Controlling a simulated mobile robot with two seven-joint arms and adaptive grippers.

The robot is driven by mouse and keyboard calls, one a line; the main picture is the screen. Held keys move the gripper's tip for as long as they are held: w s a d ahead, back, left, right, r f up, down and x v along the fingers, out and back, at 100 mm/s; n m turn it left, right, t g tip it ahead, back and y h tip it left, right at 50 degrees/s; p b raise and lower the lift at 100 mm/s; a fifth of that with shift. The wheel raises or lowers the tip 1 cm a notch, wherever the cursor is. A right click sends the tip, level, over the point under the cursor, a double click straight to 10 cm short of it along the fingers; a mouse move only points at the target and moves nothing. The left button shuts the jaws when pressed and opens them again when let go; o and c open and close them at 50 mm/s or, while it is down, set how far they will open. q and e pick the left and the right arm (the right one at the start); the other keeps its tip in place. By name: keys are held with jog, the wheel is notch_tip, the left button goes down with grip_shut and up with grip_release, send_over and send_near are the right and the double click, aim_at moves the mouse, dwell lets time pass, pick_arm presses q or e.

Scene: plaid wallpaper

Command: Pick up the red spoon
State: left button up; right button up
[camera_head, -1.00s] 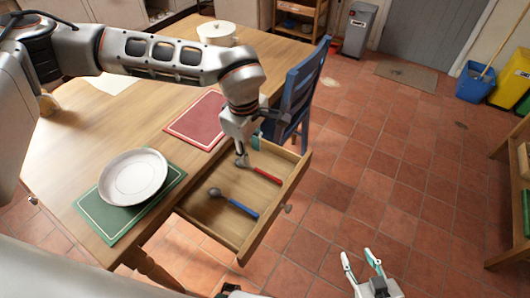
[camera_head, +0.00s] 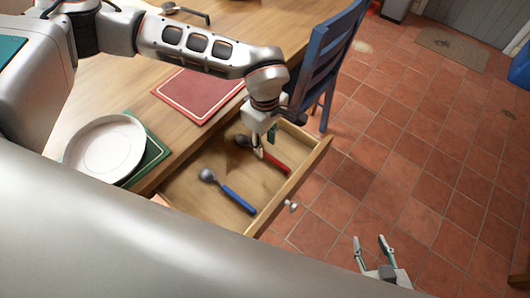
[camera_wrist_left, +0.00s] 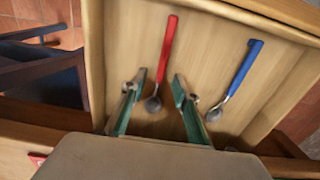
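The red spoon (camera_head: 277,162) lies in the open drawer, with a red handle and a grey bowl. It also shows in the left wrist view (camera_wrist_left: 168,48), handle pointing away and bowl nearest me. My left gripper (camera_head: 264,145) is low over the drawer at this spoon. In the left wrist view my left gripper (camera_wrist_left: 159,80) is open, its green fingers on either side of the spoon's neck and bowl; contact cannot be told. My right gripper (camera_head: 371,241) is open and empty over the floor, away from the drawer.
A blue-handled spoon (camera_head: 235,196) lies beside the red one in the wooden drawer (camera_head: 184,190). The table (camera_head: 135,80) bears a white plate (camera_head: 104,146) on a green mat and a red mat (camera_head: 196,97). A blue chair (camera_head: 318,62) stands close behind the drawer.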

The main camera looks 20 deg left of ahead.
pick_arm(q)
notch_tip(320, 180, down, 4)
jog(key=shift+s+f+b, duration=0.1)
jog(key=shift+f+b, duration=0.05)
jog(key=shift+b, duration=0.25)
grip_shut()
